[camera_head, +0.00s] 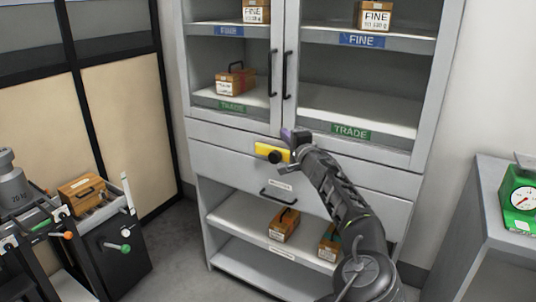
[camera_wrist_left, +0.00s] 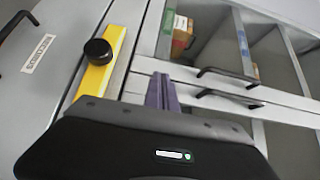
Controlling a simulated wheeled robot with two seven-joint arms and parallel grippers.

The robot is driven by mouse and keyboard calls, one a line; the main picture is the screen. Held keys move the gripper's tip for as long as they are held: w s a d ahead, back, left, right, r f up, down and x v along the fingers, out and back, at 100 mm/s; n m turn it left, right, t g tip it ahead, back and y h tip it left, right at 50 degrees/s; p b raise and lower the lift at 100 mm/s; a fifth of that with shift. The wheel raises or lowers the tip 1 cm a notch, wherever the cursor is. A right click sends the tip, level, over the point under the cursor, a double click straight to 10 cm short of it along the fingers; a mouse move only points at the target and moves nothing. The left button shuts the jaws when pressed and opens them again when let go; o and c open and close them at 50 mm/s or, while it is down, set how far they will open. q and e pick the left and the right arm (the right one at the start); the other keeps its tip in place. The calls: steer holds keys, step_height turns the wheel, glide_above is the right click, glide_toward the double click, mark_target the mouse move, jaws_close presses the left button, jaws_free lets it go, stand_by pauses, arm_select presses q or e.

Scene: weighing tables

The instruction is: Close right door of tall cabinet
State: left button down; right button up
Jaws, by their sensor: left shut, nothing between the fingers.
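The tall grey cabinet (camera_head: 232,133) stands in the middle of the head view with two glazed doors. The right door (camera_head: 436,95) and the left door (camera_head: 190,60) look shut, flush with the front. Their black handles stand side by side, the right door's handle (camera_head: 288,76) next to the left door's handle (camera_head: 272,74). In the wrist view two dark handles (camera_wrist_left: 228,75) show right of the fingers. My left gripper (camera_head: 289,136) is shut and empty just below the handles, in front of the drawer band. Its purple fingers (camera_wrist_left: 161,92) are together. My right gripper is not in view.
A yellow plate with a black knob (camera_head: 273,152) is on the drawer front beside my gripper. Wooden boxes (camera_head: 284,225) sit on the open lower shelves. A cart with a wooden box (camera_head: 82,192) stands left; a green scale (camera_head: 521,196) on a table stands right.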

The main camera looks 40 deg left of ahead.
arm_select(q)
steer(key=s+d+b, duration=0.1)
steer(key=s+b, duration=0.2)
steer(key=s, duration=0.5)
steer(key=shift+d+f, duration=0.25)
steer(key=shift+d, duration=0.1)
steer(key=shift+s, duration=0.1)
